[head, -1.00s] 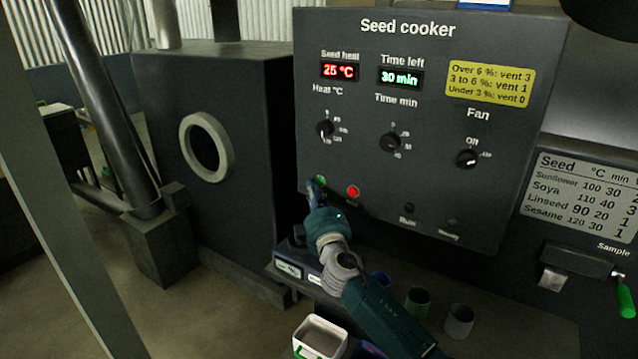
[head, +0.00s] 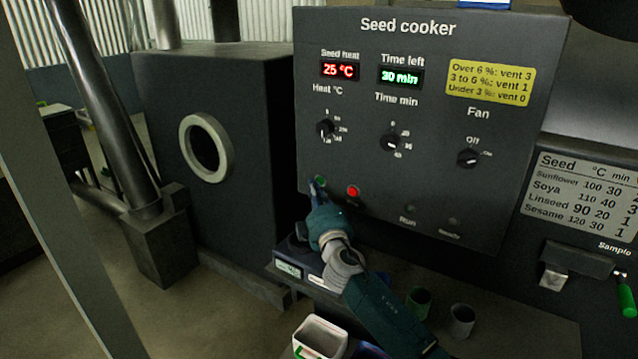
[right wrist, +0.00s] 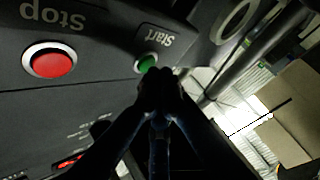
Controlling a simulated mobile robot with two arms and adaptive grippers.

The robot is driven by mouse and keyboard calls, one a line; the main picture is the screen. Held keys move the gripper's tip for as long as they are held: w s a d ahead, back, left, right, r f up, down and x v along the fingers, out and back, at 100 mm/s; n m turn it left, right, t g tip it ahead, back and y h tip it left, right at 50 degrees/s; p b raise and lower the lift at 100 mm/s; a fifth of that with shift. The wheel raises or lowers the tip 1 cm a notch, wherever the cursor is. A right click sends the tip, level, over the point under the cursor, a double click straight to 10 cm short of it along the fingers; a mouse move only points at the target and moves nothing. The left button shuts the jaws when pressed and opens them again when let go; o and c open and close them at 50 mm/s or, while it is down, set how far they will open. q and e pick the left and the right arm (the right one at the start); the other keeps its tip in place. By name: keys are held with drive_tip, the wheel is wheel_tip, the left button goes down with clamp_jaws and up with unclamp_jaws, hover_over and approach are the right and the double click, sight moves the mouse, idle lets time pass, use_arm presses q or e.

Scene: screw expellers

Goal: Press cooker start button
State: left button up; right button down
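The seed cooker panel (head: 430,120) shows 25 °C and 30 min left. The green Start button (head: 320,181) is at its lower left, beside the red Stop button (head: 353,191). My right gripper (head: 315,186) is at the green button, just below and left of it in the head view. In the right wrist view, the closed fingertips (right wrist: 160,76) are close to the green button (right wrist: 147,63) and partly overlap it. I cannot tell whether they touch it. The gripper holds nothing visible. The Run lamp (head: 409,209) looks dark. My left gripper is out of view.
Three dials sit above the buttons. A ledge below the panel holds a scale (head: 288,269), a green cup (head: 418,301) and a grey cup (head: 462,320). A white container (head: 321,338) stands lower down. A sampler with a green handle (head: 626,298) is at right.

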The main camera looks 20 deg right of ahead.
drive_tip(key=shift+w+d, duration=0.25)
drive_tip(key=shift+d, duration=0.1)
idle(0.5)
idle(0.3)
drive_tip(key=shift+s+a, duration=0.55)
drive_tip(key=shift+a, duration=0.1)
drive_tip(key=s+a, duration=0.1)
drive_tip(key=a, duration=0.1)
drive_tip(key=s+a, duration=0.2)
idle(0.4)
drive_tip(key=shift+f, duration=0.1)
idle(0.5)
